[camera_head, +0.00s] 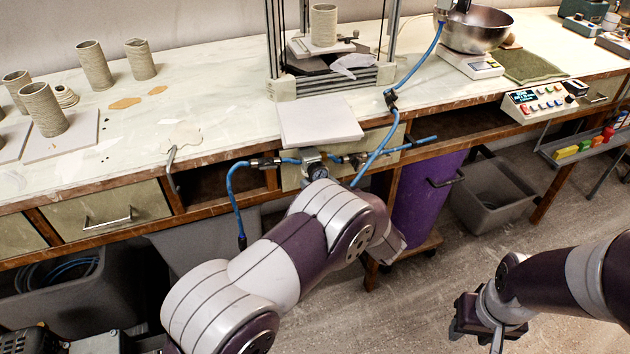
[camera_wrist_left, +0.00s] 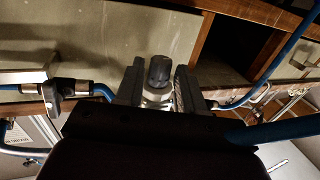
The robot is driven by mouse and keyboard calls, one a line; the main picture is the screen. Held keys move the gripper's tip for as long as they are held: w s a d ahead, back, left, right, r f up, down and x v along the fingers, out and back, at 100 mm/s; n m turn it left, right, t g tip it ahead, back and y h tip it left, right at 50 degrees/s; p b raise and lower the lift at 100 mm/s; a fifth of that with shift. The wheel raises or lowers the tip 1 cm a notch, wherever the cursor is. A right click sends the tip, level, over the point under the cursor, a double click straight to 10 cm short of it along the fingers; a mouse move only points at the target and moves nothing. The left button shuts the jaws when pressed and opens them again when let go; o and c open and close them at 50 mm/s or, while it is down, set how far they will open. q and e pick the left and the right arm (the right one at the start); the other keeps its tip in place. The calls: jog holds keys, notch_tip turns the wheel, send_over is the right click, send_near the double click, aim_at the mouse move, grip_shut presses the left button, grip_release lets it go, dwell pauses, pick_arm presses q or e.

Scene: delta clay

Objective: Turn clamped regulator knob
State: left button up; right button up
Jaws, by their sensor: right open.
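The regulator (camera_head: 314,166) hangs at the front edge of the bench, with a round gauge and blue hoses on both sides. Its dark grey knob (camera_wrist_left: 160,71) shows in the left wrist view above a pale metal body. My left gripper (camera_wrist_left: 161,85) has one finger on each side of the knob, with narrow gaps seen beside it; contact deeper down is hidden. My right gripper (camera_head: 477,336) is open and empty over the floor at lower right.
Blue hoses (camera_head: 233,195) hang below the bench edge beside my left arm. A purple bin (camera_head: 425,195) and a grey bin (camera_head: 490,195) stand under the bench. Clay cylinders (camera_head: 94,66), a steel bowl (camera_head: 477,28) and a control box (camera_head: 545,102) sit on top.

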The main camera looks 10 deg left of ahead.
pick_arm(q)
jog(key=v, duration=1.1)
jog(key=shift+s+d+p, duration=0.2)
jog(key=shift+s+p, duration=0.05)
jog(key=shift+p, duration=0.1)
